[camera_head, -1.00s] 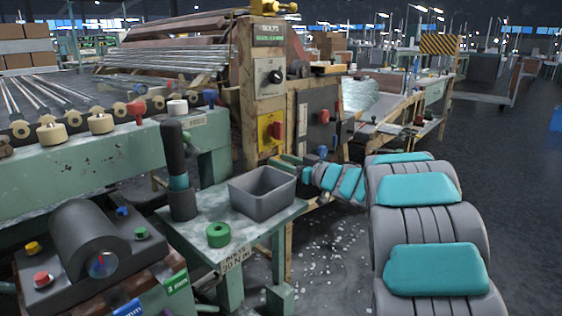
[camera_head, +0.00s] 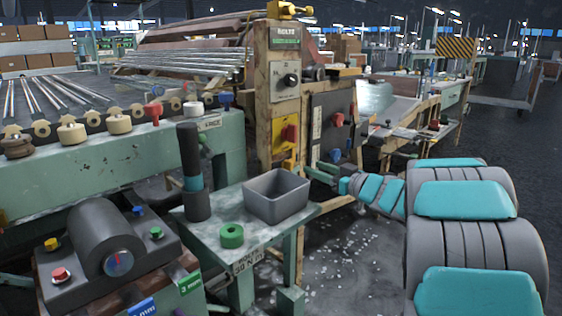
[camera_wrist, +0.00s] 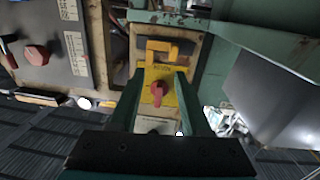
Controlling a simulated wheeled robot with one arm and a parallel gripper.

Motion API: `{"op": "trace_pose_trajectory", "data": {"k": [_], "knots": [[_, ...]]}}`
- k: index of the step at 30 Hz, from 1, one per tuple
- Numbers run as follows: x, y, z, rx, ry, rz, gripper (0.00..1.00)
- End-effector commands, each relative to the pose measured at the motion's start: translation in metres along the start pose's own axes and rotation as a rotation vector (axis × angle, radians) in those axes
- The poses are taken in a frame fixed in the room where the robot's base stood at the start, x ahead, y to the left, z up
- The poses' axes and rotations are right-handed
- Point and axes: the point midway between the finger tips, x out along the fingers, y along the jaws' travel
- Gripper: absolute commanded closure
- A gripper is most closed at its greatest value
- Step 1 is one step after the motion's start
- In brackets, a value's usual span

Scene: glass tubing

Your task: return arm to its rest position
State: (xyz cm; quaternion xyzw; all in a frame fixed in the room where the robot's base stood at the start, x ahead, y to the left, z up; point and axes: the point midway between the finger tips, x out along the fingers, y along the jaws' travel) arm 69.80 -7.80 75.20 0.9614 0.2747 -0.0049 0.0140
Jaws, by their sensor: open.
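My arm (camera_head: 465,200), grey with teal pads, reaches from the right side of the head view toward the machine post. My gripper (camera_head: 318,172) is at its far end, small and partly hidden, just behind and right of the grey bin (camera_head: 277,205). In the wrist view my gripper (camera_wrist: 160,78) shows two green fingers spread apart with nothing held between them. Beyond the fingers is a yellow panel with a red knob (camera_wrist: 158,90). The knob looks apart from the fingers, but the distance is hard to tell.
A small green table (camera_head: 215,208) bears the bin, a green ring (camera_head: 231,235) and a dark upright tool (camera_head: 192,170). The wooden machine post (camera_head: 262,110) stands close to my gripper. White scraps litter the floor below. Open floor (camera_head: 535,140) lies at the far right.

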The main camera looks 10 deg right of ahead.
Motion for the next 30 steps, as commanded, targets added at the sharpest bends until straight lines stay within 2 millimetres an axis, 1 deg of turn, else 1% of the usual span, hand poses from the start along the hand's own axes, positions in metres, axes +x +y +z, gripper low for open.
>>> {"op": "trace_pose_trajectory", "data": {"k": [2,5,7,10,12,14,17,18,20,21,23,24,26,27,29,30], "knots": [[0.000,0.010,-0.006,-0.028,-0.027,0.087,0.53],[-0.009,0.028,-0.012,-0.066,-0.083,0.241,0.53],[-0.021,0.041,-0.012,-0.080,-0.137,0.355,0.53],[-0.044,0.051,-0.009,-0.081,-0.223,0.500,0.53],[-0.064,0.053,-0.001,-0.067,-0.294,0.590,0.53],[-0.083,0.051,0.005,-0.052,-0.360,0.660,0.53],[-0.116,0.039,0.023,-0.009,-0.483,0.752,0.53],[-0.130,0.031,0.032,0.013,-0.537,0.782,0.53],[-0.151,0.016,0.047,0.050,-0.622,0.815,0.53],[-0.166,0.004,0.057,0.077,-0.682,0.832,0.53],[-0.187,-0.018,0.071,0.119,-0.769,0.846,0.53],[-0.201,-0.035,0.082,0.149,-0.833,0.847,0.53],[-0.222,-0.062,0.098,0.195,-0.933,0.840,0.53],[-0.237,-0.083,0.108,0.226,-0.999,0.827,0.53],[-0.259,-0.117,0.124,0.274,-1.105,0.797,0.53],[-0.272,-0.139,0.132,0.302,-1.169,0.770,0.53]]}}
